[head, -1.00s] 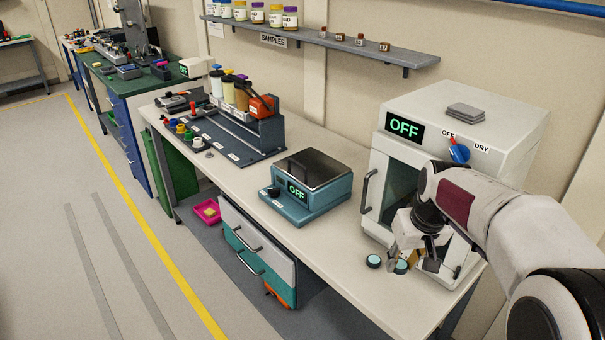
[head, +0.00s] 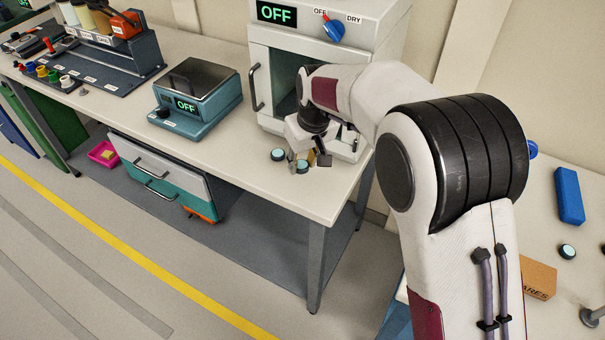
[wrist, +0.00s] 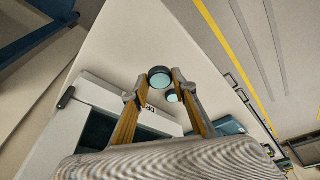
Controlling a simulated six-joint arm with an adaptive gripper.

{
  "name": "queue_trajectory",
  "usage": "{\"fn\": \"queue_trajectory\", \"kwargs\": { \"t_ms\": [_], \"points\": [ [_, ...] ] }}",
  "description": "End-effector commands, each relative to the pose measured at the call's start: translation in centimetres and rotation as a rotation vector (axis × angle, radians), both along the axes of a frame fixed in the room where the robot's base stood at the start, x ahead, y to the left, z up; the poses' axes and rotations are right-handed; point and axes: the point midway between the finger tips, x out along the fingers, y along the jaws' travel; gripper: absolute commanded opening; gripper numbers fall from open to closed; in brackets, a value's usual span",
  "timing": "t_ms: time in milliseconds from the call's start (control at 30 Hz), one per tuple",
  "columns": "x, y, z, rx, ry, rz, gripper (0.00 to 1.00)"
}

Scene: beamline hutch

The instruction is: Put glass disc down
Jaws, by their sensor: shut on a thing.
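My gripper (head: 306,160) is over the front right end of the bench, in front of the white oven (head: 277,62). It is shut on a glass disc (head: 302,167) with a dark rim and pale teal face. In the wrist view the held disc (wrist: 160,77) sits between the fingertips (wrist: 158,82). A second, similar disc (head: 278,154) lies on the bench just left of the gripper. It shows smaller in the wrist view (wrist: 172,97), beside the right finger. I cannot tell how far the held disc is above the bench.
A teal balance (head: 198,100) reading OFF stands to the left. The oven also reads OFF. Bare bench top (head: 245,165) lies between balance and gripper. On another surface at right are a blue block (head: 569,196), another disc (head: 567,251) and a cardboard box (head: 537,278).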

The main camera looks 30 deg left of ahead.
Motion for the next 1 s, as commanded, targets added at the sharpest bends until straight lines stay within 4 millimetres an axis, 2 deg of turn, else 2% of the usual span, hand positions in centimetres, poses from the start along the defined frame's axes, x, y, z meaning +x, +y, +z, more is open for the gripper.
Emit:
{"fn": "queue_trajectory", "kwargs": {
  "t_ms": [167,533,1000],
  "points": [
    [0.0,0.0,-0.7,-0.002,0.001,0.000,0.12],
    [0.0,0.0,-4.6,-0.001,0.001,0.000,0.12],
    [0.0,0.0,-5.1,-0.001,0.001,0.000,0.12]
  ]
}}
